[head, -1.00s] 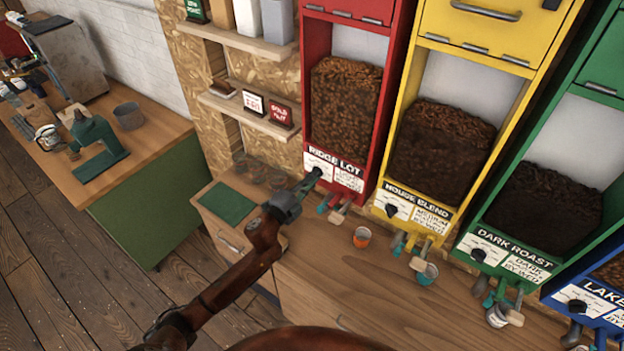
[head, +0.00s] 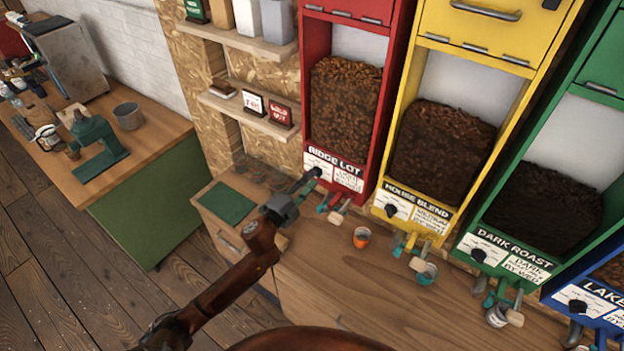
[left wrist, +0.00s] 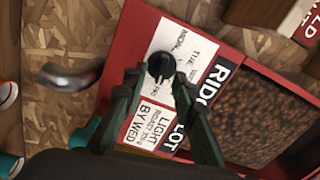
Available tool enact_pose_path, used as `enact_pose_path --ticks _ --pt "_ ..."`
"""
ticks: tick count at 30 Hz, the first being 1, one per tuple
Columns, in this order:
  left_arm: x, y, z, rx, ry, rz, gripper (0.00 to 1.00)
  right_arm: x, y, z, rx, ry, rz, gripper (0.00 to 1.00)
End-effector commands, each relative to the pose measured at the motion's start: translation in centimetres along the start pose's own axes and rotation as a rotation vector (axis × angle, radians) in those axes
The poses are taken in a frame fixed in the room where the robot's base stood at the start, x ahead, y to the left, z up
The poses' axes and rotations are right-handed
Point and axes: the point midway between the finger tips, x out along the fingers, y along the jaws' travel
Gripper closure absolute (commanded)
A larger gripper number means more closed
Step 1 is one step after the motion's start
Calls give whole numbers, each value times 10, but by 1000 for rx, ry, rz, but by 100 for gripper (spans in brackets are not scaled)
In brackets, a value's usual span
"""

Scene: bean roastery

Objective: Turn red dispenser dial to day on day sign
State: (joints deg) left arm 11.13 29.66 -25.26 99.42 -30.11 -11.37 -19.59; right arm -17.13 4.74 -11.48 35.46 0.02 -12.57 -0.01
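The red dispenser (head: 390,120), labelled RIDGE LOT, stands left of the yellow one. Its black dial (left wrist: 159,66) sits on a white plate with day names; MON and TUE are partly readable. I cannot tell which day it points to. My left gripper (head: 311,180) is at the dial's front. In the left wrist view its fingers (left wrist: 156,84) are apart, with the dial between and just past the tips; contact is unclear. A white day sign (head: 253,103) with red lettering, perhaps FRI, stands on the lower shelf. My right gripper is not in view.
A red SOLD OUT sign (head: 280,115) stands beside the day sign. Yellow (head: 470,60) and green dispensers are on the right. Scoop handles (head: 333,208) hang below the red dispenser. An orange cup (head: 362,237) and green mat (head: 227,203) rest on the wooden counter.

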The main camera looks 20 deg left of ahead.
Motion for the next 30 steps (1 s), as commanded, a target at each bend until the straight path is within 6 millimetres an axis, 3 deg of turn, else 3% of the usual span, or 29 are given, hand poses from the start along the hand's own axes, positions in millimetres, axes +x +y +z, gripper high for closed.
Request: enact_pose_path --ticks 9,15,30 --pt "-67 1 1 0 -2 3 75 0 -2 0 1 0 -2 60" --pt "-96 1 1 1 -2 2 75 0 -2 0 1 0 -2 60" --pt "-106 0 0 1 0 1 75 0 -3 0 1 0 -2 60"
